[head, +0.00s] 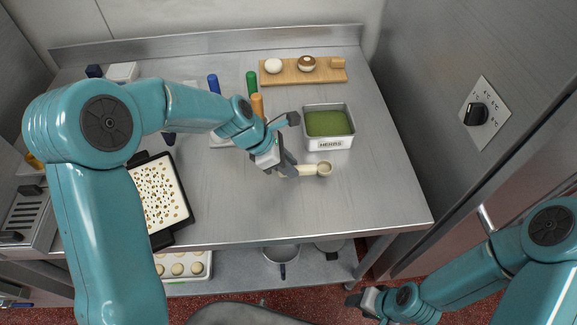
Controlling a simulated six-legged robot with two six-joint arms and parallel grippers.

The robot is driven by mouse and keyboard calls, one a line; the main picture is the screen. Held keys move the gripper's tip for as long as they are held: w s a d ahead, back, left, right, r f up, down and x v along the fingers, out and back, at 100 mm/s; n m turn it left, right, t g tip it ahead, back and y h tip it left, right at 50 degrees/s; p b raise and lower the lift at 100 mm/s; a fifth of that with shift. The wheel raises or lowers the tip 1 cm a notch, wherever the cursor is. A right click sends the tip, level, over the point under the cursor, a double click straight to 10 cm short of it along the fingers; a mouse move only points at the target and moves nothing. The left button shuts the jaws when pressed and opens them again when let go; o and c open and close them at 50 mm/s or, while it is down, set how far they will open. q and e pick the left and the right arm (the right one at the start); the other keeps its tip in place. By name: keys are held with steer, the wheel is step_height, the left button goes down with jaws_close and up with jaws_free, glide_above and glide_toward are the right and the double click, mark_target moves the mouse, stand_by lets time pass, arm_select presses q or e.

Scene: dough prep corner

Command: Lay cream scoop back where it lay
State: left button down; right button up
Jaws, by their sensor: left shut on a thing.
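The cream scoop (324,169) is over the steel table (300,215), in front of the metal tin of green powder (329,123). Its round cup points right and its handle runs left into my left gripper (287,170). My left gripper is shut on the handle; the fingers hide the handle's left end. I cannot tell whether the scoop touches the table. My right gripper (356,302) is low at the bottom right, off the table's front edge; its fingers are too small and dark to read.
A wooden board (290,77) with round items lies at the back. Blue, green and orange handled things stand behind my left arm. A dark tray with a speckled sheet (160,190) lies at left. The table's front right is clear. A shelf below holds a dough tray (184,267).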

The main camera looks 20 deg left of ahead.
arm_select(q)
steer(key=shift+w+a+f, duration=0.1)
steer(key=shift+f, duration=0.55)
steer(key=shift+r, duration=0.1)
steer(key=c, duration=1)
jaws_free()
steer(key=shift+f, duration=0.2)
